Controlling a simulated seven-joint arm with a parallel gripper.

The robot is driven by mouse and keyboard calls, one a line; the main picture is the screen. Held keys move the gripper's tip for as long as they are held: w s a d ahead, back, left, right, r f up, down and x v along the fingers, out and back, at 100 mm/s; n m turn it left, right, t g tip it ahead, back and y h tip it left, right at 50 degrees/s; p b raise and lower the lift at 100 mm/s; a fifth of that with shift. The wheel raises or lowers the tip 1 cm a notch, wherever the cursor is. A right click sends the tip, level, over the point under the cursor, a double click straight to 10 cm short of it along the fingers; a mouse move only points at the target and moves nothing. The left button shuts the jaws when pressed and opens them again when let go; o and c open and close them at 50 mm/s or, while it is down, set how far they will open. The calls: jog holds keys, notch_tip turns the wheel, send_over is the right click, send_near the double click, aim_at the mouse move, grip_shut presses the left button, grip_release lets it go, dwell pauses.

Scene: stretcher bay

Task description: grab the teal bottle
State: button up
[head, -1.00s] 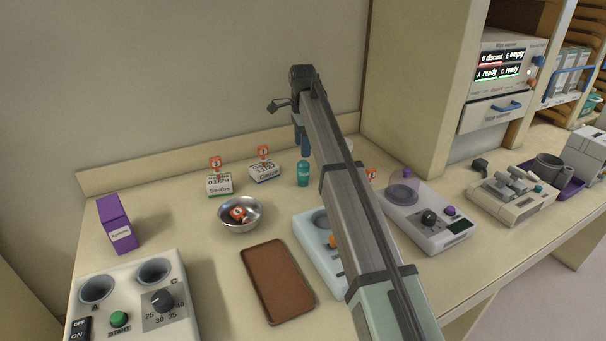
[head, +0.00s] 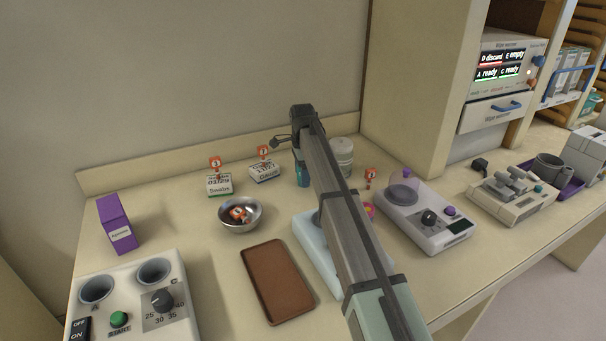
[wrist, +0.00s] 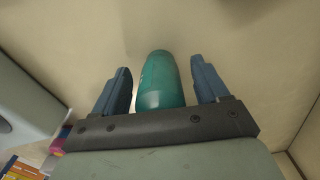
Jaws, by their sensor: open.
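The teal bottle (wrist: 160,82) stands between the two blue fingers of my gripper (wrist: 163,88) in the wrist view. The fingers are open, with a gap showing on each side of it. In the head view the bottle (head: 303,178) is mostly hidden behind my gripper and arm, and only a teal part shows. My gripper (head: 301,160) is down at the bottle near the back of the counter.
Two labelled boxes, one a white box (head: 265,171), stand left of the bottle. A metal bowl (head: 240,224) and a brown tray (head: 278,284) lie nearer. A white jar (head: 342,152) stands close on the right. A pale blue device (head: 310,240) is partly under my arm.

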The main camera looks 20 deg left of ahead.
jog(key=shift+f, duration=0.15)
jog(key=shift+c, duration=0.2)
jog(key=c, duration=1.1)
